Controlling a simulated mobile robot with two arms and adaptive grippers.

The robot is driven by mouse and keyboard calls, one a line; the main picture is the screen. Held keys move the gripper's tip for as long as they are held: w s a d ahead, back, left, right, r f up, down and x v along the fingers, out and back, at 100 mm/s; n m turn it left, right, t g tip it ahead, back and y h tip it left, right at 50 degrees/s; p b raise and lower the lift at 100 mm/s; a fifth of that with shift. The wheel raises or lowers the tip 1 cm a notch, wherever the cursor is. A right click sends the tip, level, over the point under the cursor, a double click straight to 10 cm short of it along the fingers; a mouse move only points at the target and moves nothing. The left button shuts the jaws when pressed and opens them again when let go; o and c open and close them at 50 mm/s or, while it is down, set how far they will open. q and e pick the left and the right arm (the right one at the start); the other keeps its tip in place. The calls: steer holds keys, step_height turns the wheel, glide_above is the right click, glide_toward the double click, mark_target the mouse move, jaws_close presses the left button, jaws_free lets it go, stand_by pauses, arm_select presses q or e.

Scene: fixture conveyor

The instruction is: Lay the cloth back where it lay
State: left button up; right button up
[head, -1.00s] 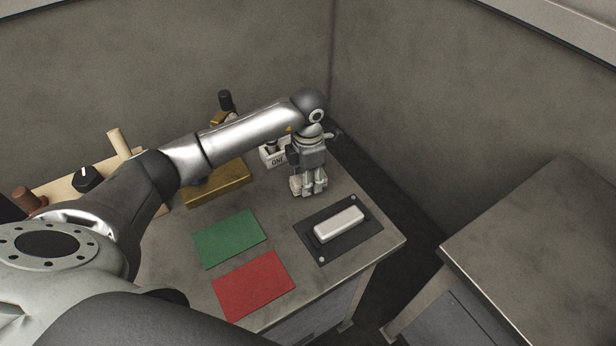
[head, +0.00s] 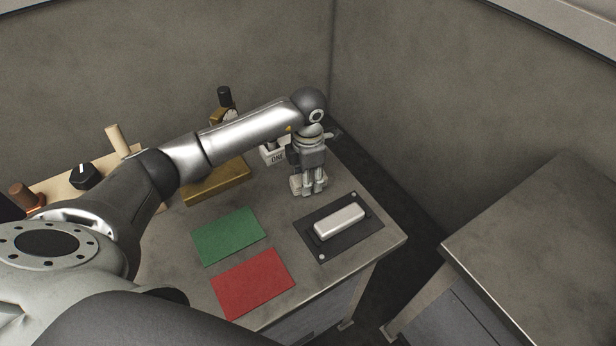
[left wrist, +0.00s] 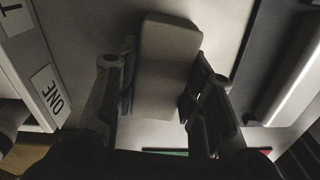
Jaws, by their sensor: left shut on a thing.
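My left gripper (head: 313,190) points down over the back right of the grey table. Its fingers are shut on a pale beige, flat, block-like piece (left wrist: 167,65), which I take to be the folded cloth. In the head view the cloth (head: 296,184) shows only as a small pale patch beside the fingers. In the left wrist view it stands between the two fingers (left wrist: 160,85). I cannot tell whether it touches the table. My right gripper is not in view.
To the gripper's right lies a dark plate with a white bar (head: 339,222). Green (head: 229,237) and red (head: 253,283) mats lie in front. A brass block (head: 217,182) and a white box marked ONE (head: 272,154) stand behind. A second table (head: 545,250) is across a gap.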

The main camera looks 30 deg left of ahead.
arm_select(q)
steer(key=o, duration=1)
step_height(320, 180, up, 12)
